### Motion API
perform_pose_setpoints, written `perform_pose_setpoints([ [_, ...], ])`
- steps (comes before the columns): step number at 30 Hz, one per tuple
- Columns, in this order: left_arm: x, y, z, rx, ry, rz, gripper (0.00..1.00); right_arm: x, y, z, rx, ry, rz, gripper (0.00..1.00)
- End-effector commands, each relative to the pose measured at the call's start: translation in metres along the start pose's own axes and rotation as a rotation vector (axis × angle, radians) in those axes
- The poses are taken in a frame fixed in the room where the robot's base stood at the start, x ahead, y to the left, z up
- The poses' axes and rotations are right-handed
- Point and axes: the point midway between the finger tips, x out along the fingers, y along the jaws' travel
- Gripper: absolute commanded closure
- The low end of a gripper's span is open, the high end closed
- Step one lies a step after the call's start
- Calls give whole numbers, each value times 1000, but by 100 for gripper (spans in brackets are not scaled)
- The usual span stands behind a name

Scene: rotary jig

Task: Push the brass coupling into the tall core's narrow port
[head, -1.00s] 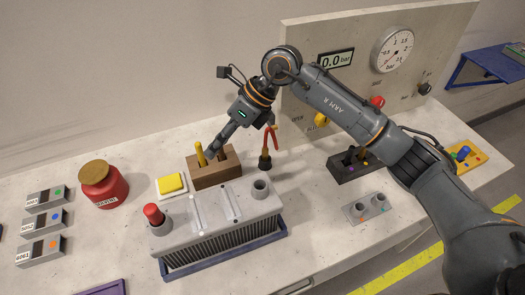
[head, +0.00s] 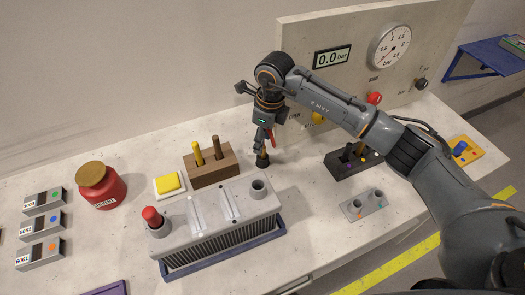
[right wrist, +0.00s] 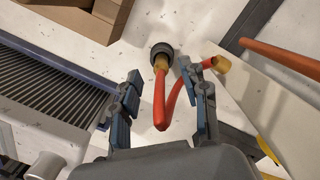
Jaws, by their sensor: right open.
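A red hose (right wrist: 160,105) rises from a dark round holder (right wrist: 159,50) and bends over. A brass end (right wrist: 161,63) sits in the holder, and another brass end (right wrist: 222,65) hangs free to the right; I cannot tell which is the task's coupling. My right gripper (head: 263,150) is open above the holder, its fingers (right wrist: 161,78) on either side of the hose in the right wrist view. A grey finned core (head: 225,218) has an open port (head: 259,188) at its right end and a red-plugged one (head: 152,216) at its left. My left gripper is out of view.
A wooden block (head: 211,168) with two upright tools stands left of the holder, beside a yellow pad (head: 168,183). A dark block (head: 352,163) and a grey two-port plate (head: 364,205) lie to the right. The gauge panel (head: 350,58) stands behind my arm.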

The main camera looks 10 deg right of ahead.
Motion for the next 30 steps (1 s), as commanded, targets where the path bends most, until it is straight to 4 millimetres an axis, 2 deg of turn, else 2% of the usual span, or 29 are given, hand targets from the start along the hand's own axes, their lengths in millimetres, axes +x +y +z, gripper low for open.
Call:
perform_pose_setpoints([
  [4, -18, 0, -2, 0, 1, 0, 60, 20, 1, -5, 2, 4, 5, 55],
  [9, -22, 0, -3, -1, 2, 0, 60, 42, 0, -4, 0, 0, 3, 55],
  [17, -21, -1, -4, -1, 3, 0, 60, 46, 0, -5, 0, 0, 1, 55],
  [20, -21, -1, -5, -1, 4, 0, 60, 46, 0, -5, 0, 0, 1, 72],
  [24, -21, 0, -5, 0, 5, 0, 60, 46, 0, -5, 0, 0, 1, 100],
  [30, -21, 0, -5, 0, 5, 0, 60, 46, 0, -4, 0, -1, 1, 100],
])
